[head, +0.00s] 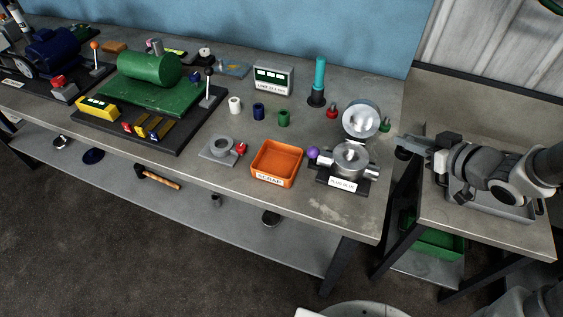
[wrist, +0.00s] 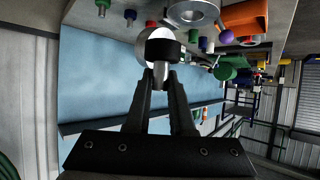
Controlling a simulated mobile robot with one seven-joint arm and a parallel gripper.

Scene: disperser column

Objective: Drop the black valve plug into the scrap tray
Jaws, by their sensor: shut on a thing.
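The black valve plug (wrist: 163,50) is a dark round head with a short grey stem. My gripper (wrist: 160,82) is shut on the stem in the wrist view. In the head view my gripper (head: 408,145) is at the right, over the gap beside the main bench's right end, and the black plug (head: 402,154) shows just below the fingertips. The scrap tray (head: 277,163) is an orange open box with a "SCRAP" label near the bench's front edge, well left of my gripper. Its visible inside looks empty. An orange box side also shows in the wrist view (wrist: 245,17).
White (head: 235,104), blue (head: 258,110) and green (head: 284,118) plugs stand behind the tray.

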